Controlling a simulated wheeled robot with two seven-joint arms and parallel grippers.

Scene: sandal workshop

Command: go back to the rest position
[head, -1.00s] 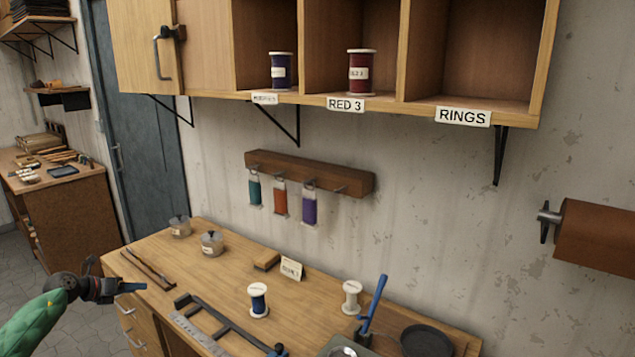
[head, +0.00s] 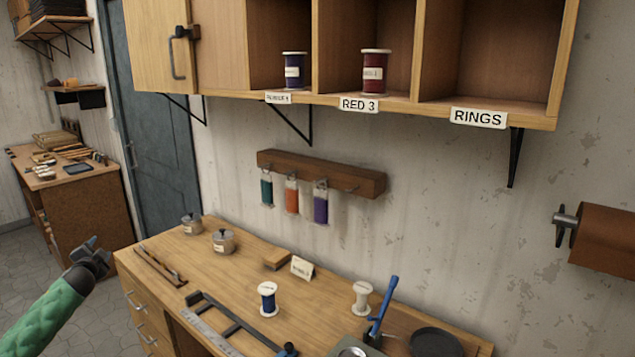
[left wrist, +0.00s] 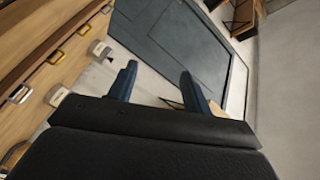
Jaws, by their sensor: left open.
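My left gripper (head: 92,246) is at the left of the head view, in the air left of the workbench (head: 240,262) and apart from it. It is open and holds nothing. In the left wrist view its two fingers (left wrist: 158,82) stand apart with nothing between them. My right gripper shows in neither view.
On the bench are a blue spool (head: 267,298), a white spool (head: 361,298), two lidded jars, a metal frame and a dark round dish (head: 435,342). Spools stand in the wall cabinet (head: 400,105) above. A second bench (head: 85,205) stands at the far left. Floor between the benches is clear.

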